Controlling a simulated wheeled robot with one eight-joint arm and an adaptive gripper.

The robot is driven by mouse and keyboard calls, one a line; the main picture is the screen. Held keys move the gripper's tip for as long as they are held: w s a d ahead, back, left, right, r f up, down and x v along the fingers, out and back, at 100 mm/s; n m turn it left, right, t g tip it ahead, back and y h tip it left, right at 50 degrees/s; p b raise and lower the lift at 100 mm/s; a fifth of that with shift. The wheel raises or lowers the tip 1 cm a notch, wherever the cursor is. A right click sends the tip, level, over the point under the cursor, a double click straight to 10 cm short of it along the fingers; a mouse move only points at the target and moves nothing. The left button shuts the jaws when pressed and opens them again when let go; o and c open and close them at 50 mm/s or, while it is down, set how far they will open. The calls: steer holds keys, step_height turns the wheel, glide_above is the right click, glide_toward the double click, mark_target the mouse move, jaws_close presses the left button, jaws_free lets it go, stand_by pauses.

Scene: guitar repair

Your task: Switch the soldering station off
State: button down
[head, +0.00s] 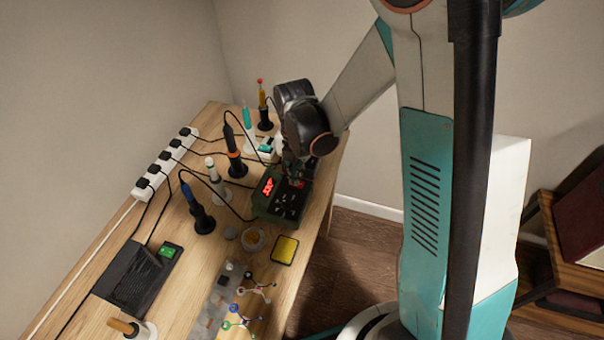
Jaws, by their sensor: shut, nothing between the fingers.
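The soldering station (283,203) is a dark green box with a lit red display, near the right edge of the wooden bench. Its display shows red digits. My gripper (298,183) is at the station's back right corner, pointing down, close over its top or side. The gripper is shut and empty. The gripper and wrist hide part of the station there; a small reddish spot shows beside the fingertips. I cannot tell whether the fingers touch the station or its switch.
Several soldering irons stand in holders, including a blue one (197,210) and an orange-black one (233,150). A white power strip (165,160) with cables lies at the back left. A black device with a green switch (138,280), a yellow sponge (285,250) and small helping-hand clips are nearer.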

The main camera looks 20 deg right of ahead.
step_height(320, 180, up, 11)
steer(key=d+p, duration=0.1)
steer(key=p, duration=0.2)
steer(key=shift+s, duration=0.45)
steer(key=shift+d+f, duration=0.1)
